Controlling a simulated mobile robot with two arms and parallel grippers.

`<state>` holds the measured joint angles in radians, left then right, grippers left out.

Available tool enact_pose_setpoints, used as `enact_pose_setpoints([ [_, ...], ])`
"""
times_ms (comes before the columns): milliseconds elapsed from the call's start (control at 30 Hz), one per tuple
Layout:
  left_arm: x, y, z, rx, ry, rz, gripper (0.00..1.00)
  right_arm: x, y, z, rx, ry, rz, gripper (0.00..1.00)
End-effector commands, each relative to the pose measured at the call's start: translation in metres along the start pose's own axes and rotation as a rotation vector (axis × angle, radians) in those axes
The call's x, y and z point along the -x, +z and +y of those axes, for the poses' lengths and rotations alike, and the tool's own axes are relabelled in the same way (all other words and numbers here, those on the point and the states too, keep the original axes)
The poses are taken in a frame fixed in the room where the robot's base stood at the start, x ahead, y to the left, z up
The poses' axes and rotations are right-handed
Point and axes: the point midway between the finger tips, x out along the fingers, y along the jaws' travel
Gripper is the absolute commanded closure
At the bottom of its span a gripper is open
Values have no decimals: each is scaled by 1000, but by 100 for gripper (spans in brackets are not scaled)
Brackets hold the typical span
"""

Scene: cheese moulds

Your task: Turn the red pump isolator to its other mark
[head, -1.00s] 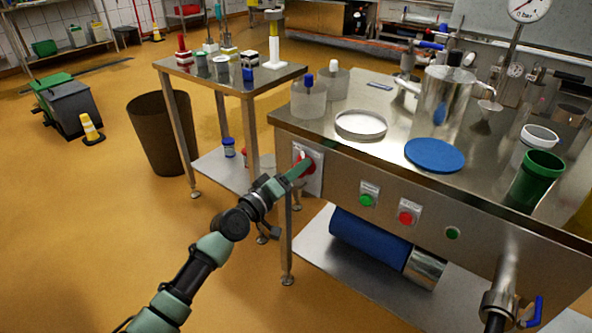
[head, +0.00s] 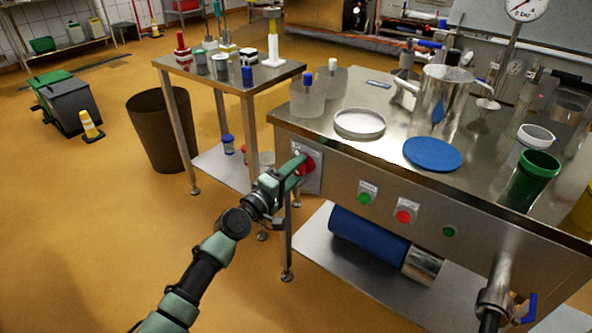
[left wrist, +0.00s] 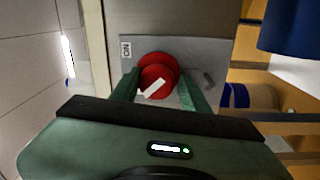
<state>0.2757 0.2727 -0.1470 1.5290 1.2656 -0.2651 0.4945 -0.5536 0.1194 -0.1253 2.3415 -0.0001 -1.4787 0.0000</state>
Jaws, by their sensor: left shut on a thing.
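The red pump isolator (head: 308,166) is a round red knob on a grey plate at the left end of the steel bench's front panel. In the left wrist view the knob (left wrist: 158,74) carries a white pointer bar, which slants from lower left to upper right. An "ON" mark (left wrist: 126,49) stands at the plate's upper left; another mark at the right is too blurred to read. My left gripper (head: 298,166) is at the knob, with its green fingers on either side of it, shut on it. My right gripper is not in view.
The steel bench (head: 335,160) carries jars, a blue disc (head: 432,154) and a green cup (head: 532,180) above. Green (head: 367,198) and red (head: 404,216) push buttons sit right of the isolator. A small side table (head: 215,85) stands close at the left.

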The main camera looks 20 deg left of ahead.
Motion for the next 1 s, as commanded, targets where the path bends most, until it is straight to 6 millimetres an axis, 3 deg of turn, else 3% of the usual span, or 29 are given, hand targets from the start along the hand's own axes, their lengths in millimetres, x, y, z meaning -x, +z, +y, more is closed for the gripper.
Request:
enact_pose_setpoints([
  [33, -3, 2, 10, 7, 18, -4, 95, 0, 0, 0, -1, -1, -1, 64],
  [300, -3, 2, 10, 8, 19, -2, 95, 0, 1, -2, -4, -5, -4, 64],
  [333, -3, 1, 10, 8, 19, -2, 49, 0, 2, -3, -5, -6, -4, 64],
  [367, -3, 1, 10, 8, 19, -1, 41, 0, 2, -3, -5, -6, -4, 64],
  [833, 0, 0, 5, 3, 9, 1, 41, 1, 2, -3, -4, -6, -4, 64],
  [1000, 18, -1, 4, 2, 6, 1, 41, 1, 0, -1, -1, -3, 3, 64],
])
